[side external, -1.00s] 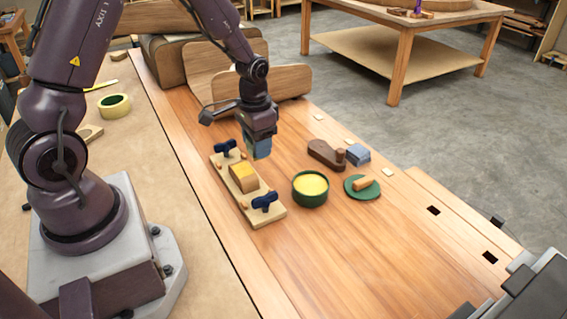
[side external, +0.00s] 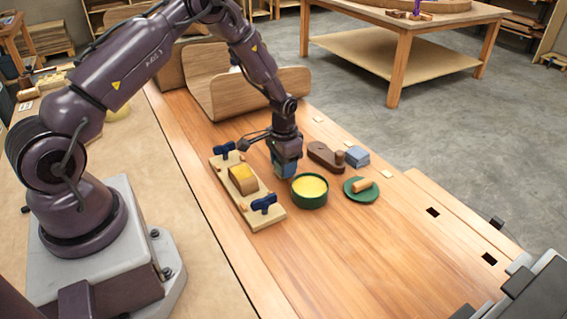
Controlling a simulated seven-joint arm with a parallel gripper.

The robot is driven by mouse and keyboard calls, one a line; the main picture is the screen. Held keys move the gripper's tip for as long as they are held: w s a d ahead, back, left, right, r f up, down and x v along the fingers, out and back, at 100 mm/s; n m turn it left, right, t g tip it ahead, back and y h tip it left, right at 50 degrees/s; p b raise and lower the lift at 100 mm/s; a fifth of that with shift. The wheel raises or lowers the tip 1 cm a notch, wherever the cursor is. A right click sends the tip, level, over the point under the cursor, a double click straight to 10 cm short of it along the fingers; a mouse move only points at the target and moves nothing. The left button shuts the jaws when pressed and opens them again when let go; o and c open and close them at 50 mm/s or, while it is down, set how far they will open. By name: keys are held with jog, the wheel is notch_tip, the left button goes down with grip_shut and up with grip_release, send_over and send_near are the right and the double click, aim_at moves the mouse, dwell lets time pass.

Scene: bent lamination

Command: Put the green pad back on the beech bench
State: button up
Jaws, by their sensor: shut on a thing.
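My gripper (side external: 286,168) points down and is shut on the green pad (side external: 286,170), a small block that looks blue-green here. The fingers and the arm's end hide much of it. It is low over the beech bench (side external: 330,250), just behind and left of the green pot and to the right of the wooden clamping board. I cannot tell whether its lower edge touches the bench.
The green pot (side external: 310,203) holds something yellow. The clamping board (side external: 271,219) has blue knobs. Bent wood panels (side external: 240,100) stand behind. The front bench is clear.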

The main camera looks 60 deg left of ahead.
jog(key=shift+f, duration=0.2)
jog(key=o, duration=0.9)
jog(key=shift+c, duration=0.2)
jog(key=shift+r, duration=0.1)
